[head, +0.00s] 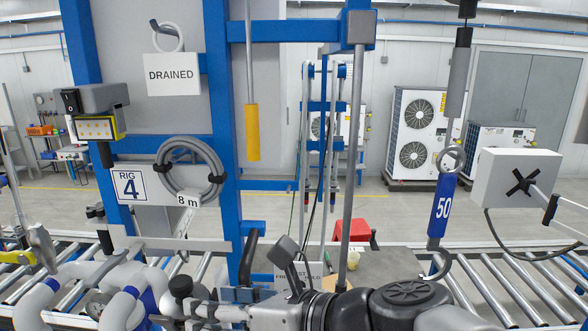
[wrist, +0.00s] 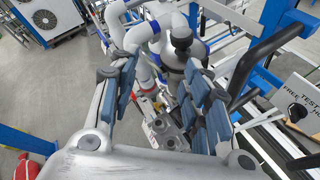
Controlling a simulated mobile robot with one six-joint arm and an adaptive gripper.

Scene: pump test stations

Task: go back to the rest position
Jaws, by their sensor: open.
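My gripper (wrist: 165,98) is open in the wrist view, with its blue-padded fingers apart and nothing held between them. Beyond the fingers are white pipes (wrist: 130,38) with blue bands and a grey metal fitting (wrist: 160,128). In the head view my arm reaches in from the lower right, and my gripper lies low at the left of centre, beside the white pipes (head: 120,300). Its fingertips are hard to make out there. I cannot tell whether the fingers touch the pipes.
A blue "50" tag and hook (head: 441,208) hang right of centre. Roller conveyors (head: 520,290) run along both sides. A red box (head: 352,230) sits behind.

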